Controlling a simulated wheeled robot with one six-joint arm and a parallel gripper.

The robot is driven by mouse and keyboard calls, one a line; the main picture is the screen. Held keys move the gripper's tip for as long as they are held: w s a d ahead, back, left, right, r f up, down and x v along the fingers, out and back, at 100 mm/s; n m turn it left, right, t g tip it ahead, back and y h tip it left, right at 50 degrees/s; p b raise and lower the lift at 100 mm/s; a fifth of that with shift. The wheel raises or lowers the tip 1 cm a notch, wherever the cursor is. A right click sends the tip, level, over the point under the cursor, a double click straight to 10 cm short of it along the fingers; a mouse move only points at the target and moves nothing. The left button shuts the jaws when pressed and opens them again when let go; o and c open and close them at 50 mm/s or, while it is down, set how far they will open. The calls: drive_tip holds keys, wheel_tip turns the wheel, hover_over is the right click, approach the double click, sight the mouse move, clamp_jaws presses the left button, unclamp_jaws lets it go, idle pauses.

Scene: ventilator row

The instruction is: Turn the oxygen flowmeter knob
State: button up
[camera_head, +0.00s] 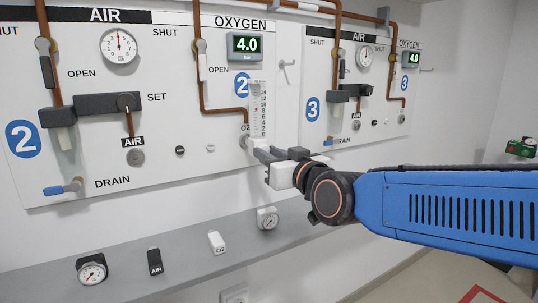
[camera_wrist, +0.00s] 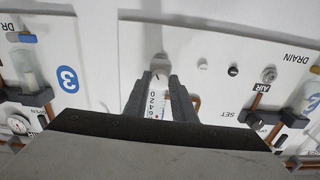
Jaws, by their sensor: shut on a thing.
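The oxygen flowmeter is a clear upright tube (camera_head: 257,98) with a number scale, on the white panel below the green 4.0 display. Its pale grey knob (camera_head: 248,143) is at the foot of the tube, by the O2 label. My gripper (camera_head: 259,151) reaches in from the right, with its dark fingers at the knob. In the wrist view the picture is upside down, and the fingers of my gripper (camera_wrist: 160,77) are closed around the knob (camera_wrist: 160,65). The scale (camera_wrist: 157,98) shows between the fingers. The fingers partly hide the knob.
A blue drain lever (camera_head: 63,189) and a dark AIR regulator (camera_head: 95,103) are on the panel to the left. A second panel with a blue 3 sign (camera_head: 313,109) lies to the right. A grey ledge (camera_head: 190,260) with gauges and labelled blocks runs below.

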drive_tip(key=m, duration=0.5)
idle(0.4)
drive_tip(key=o, duration=1.1)
drive_tip(key=shift+s, duration=0.1)
drive_tip(key=v, duration=1.7)
drive_tip(key=shift+d, duration=0.2)
drive_tip(key=shift+f, duration=0.1)
